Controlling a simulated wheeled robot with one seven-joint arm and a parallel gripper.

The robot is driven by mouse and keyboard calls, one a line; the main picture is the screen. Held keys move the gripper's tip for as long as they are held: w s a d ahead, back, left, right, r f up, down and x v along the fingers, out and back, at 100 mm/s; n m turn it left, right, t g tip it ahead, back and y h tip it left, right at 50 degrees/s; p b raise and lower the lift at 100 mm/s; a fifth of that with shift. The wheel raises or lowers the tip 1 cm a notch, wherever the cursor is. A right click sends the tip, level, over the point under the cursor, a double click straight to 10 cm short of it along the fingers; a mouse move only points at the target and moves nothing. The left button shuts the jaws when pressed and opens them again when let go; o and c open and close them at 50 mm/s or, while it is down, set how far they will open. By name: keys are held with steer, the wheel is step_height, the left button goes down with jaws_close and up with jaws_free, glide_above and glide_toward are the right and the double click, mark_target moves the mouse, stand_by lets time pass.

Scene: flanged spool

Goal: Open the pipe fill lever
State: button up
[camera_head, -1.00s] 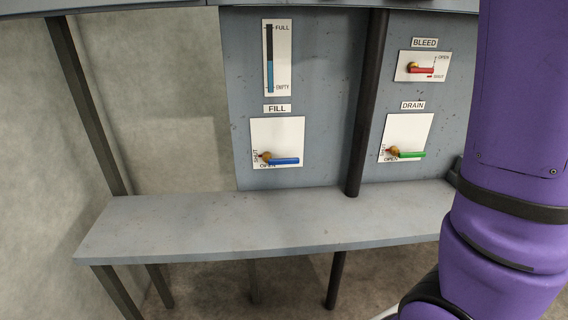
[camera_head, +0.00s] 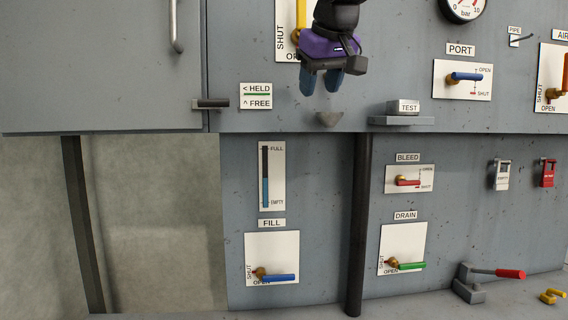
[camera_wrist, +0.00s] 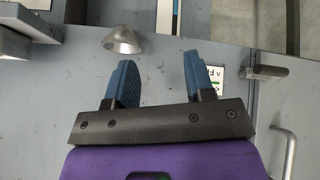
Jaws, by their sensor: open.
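The blue FILL lever (camera_head: 279,277) sits low on the panel in the head view, on a white plate (camera_head: 288,245). It lies flat and points right, over the word OPEN. Higher up, a yellow lever (camera_head: 301,14) stands upright beside SHUT. Its top is cut off, and my arm hides part of its plate. My gripper (camera_head: 320,86) is open and empty in front of the upper panel, well above the FILL lever. In the wrist view its two blue fingers (camera_wrist: 158,65) are apart with nothing between them.
A grey cone (camera_head: 329,119) juts out just below my gripper, and also shows in the wrist view (camera_wrist: 122,40). A TEST block (camera_head: 403,107) and a latch (camera_head: 210,104) stick out nearby. A dark post (camera_head: 358,220) stands right of the FILL plate. A shelf (camera_head: 420,305) runs below.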

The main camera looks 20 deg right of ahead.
mark_target(287, 278)
steer(key=s+d+f+n, duration=0.1)
steer(key=s+f, duration=0.3)
steer(key=f, duration=0.8)
steer(key=s+f, duration=0.5)
steer(key=f, duration=0.7)
steer(key=w+d+f+n+t+y, duration=0.1)
steer(key=w+d+f+n, duration=0.3)
steer(key=w, duration=0.4)
steer(key=w+d+f+n+t, duration=0.1)
steer(key=w+f+n+t, duration=0.1)
steer(key=w+f+n, duration=0.45)
steer(key=w+d+f+n+t+y, duration=0.1)
steer(key=w+d+f+n, duration=0.2)
steer(key=w+f, duration=0.5)
steer(key=w+d+f+n+t+y, duration=0.1)
steer(key=w+f+n+t+y, duration=0.2)
steer(key=f, duration=0.5)
steer(key=w+f+n+t+y, duration=0.1)
steer(key=f+n+t+y, duration=0.1)
steer(key=f+n+y, duration=0.45)
steer(key=shift+m+h, duration=0.7)
steer(key=shift+h, duration=0.25)
steer(key=x, duration=0.7)
steer(key=f+x, duration=0.1)
steer(key=x, duration=0.2)
steer(key=shift+w+a, duration=0.25)
steer(key=shift+w, duration=0.05)
jaws_close()
